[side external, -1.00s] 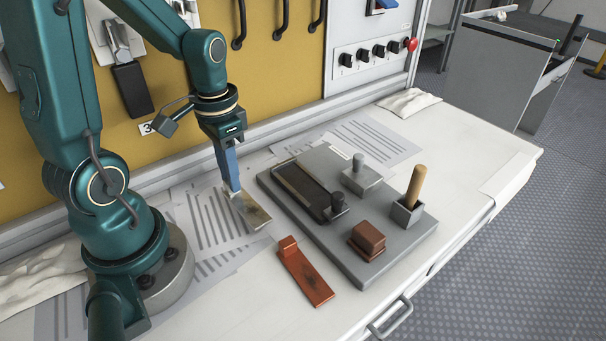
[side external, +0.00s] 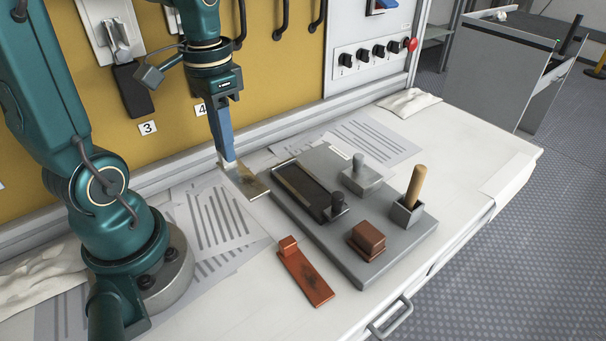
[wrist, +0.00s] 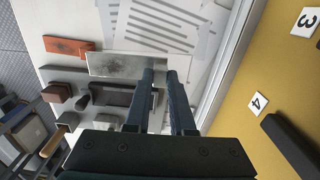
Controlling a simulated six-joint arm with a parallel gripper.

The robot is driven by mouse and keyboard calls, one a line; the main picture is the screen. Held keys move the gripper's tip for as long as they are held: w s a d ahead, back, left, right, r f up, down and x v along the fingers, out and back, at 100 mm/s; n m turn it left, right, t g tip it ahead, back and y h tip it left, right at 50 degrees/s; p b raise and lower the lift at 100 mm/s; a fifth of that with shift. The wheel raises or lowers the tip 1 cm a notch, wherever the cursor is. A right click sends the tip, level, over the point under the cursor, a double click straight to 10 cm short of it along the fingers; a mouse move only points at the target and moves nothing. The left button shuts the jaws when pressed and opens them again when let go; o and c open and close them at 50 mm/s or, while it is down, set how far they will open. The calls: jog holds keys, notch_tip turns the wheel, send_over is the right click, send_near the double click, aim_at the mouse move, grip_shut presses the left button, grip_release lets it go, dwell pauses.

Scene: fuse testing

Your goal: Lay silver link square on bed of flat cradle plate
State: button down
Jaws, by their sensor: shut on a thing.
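The silver link (side external: 250,186) is a flat plate with dark stains, held at one end and raised above the bench. My gripper (side external: 228,163) is shut on that end, with the rest of the link sticking out to the lower right. In the wrist view the link (wrist: 125,65) lies across, just beyond the fingertips (wrist: 160,73). The grey cradle plate (side external: 368,267) lies on the bench to the right of the link. Its long dark bed (side external: 302,188) looks empty. In the wrist view the fingers partly hide the bed (wrist: 110,97).
On the plate are a block with a grey knob (side external: 361,173), a cup with a wooden handle (side external: 415,187) and a brown block (side external: 367,240). A rust-red link (side external: 305,275) lies in front. Printed sheets (side external: 215,222) cover the bench at left.

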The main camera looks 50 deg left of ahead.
aim_at(304, 184)
jog(key=w+d+r, duration=0.5)
jog(key=w+r, duration=0.1)
jog(key=w, duration=0.2)
jog(key=w+a+f, duration=0.1)
jog(key=f, duration=0.1)
jog(key=w+a+f, duration=0.1)
jog(key=f, duration=0.2)
jog(key=w+a+f, duration=0.1)
jog(key=a+f, duration=0.1)
jog(key=f, duration=0.1)
jog(key=shift+f, duration=2.05)
jog(key=shift+f, duration=0.15)
jog(key=c, duration=0.8)
grip_release()
jog(key=shift+o, duration=0.2)
